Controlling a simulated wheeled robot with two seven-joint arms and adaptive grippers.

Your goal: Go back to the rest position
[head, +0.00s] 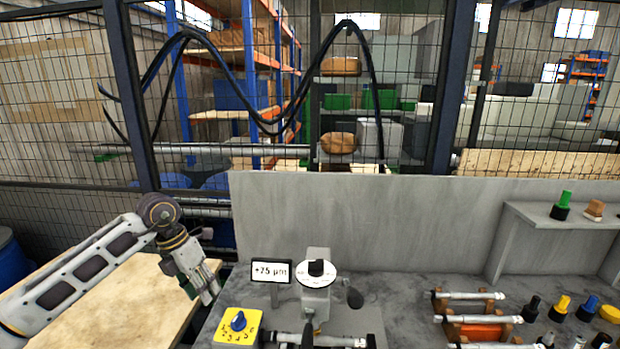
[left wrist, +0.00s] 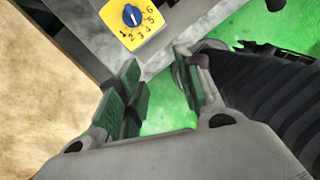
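My left gripper (head: 207,294) hangs with its fingers pointing down over the right edge of the wooden table, left of the grinder bench. In the left wrist view its two green-padded fingers (left wrist: 158,92) stand apart with nothing between them. A yellow selector plate (head: 238,327) with a blue knob lies just to the right of and below the gripper; it also shows in the left wrist view (left wrist: 134,18), beyond the fingertips. My right gripper is in neither view.
The grinder head (head: 317,285) stands beside a display (head: 271,271) reading +75 µm. Shafts on a rack (head: 468,322) and several coloured bottles (head: 562,304) are at the right. A grey panel (head: 380,220) and mesh fence close the back. The wooden table (head: 125,305) is bare.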

